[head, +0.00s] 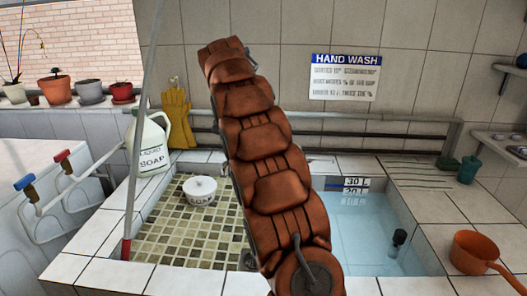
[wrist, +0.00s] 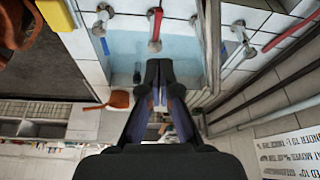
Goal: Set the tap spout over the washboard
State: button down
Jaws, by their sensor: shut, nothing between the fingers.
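No washboard can be made out for certain. My gripper (wrist: 160,75) is shut and empty, pointing toward the basin in the wrist view. It is out of the head view.
The tiled basin (head: 165,222) holds a white soap pot (head: 200,190). The right basin (head: 365,222) holds water. A soap jug (head: 150,148) and yellow gloves (head: 177,115) are at the back left. An orange dipper (head: 478,250) sits on the right counter. A thin pole (head: 142,120) rises at left.

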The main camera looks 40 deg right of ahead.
notch_tip(320, 180, up, 8)
jog(key=w+p, duration=0.2)
jog(key=p, duration=0.7)
jog(key=shift+w+d+f, duration=0.25)
jog(key=shift+w+d, duration=0.1)
